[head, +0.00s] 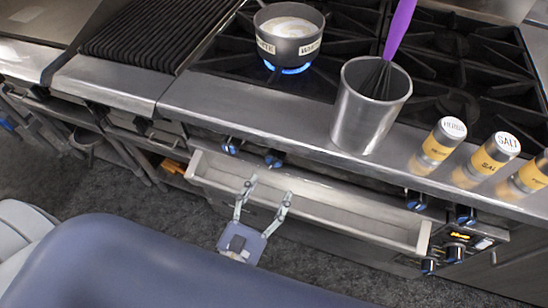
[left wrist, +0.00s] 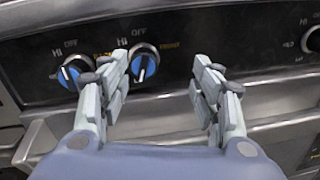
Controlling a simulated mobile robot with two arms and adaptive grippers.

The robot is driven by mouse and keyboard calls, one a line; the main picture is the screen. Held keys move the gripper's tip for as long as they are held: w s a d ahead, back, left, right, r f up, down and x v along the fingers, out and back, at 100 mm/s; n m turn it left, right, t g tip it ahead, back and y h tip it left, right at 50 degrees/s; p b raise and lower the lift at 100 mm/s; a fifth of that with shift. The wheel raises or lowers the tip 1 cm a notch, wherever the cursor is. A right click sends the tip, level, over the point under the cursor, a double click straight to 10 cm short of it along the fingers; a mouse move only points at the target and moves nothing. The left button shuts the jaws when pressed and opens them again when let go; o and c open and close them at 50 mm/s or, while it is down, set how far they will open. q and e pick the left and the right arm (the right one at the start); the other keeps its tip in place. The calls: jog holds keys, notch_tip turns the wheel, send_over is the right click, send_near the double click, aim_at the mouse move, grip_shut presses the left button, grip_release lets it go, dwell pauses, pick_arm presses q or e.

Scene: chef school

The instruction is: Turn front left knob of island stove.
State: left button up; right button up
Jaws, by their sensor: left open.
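The stove's left pair of blue-faced knobs shows in the head view: a left knob (head: 231,145) and a right knob (head: 274,158). In the left wrist view they are the left knob (left wrist: 70,73) and the right knob (left wrist: 144,65), each marked HI and OFF. An orange FRONT label stands beside the right one. My left gripper (head: 267,190) is open and empty, in front of the panel below the right knob. My right gripper is not in view.
A long pale tray (head: 345,215) juts out below the panel. A pot (head: 291,47) sits over a blue flame. A metal cup (head: 370,125) with a purple-handled whisk (head: 400,22) and several shakers (head: 437,145) stand along the front ledge. More knobs (head: 415,200) are at right.

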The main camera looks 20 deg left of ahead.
aim_at(272, 164)
pick_arm(q)
jog(key=w, duration=0.3)
jog(key=w+a+n+y+p, duration=0.1)
jog(key=w, duration=0.2)
jog(key=w+f+n+p, duration=0.1)
jog(key=w, duration=0.1)
jog(key=shift+w+a+y, duration=0.3)
jog(key=shift+w+a, duration=0.05)
jog(key=shift+w, duration=0.8)
jog(key=shift+c, duration=0.5)
jog(key=c, duration=1)
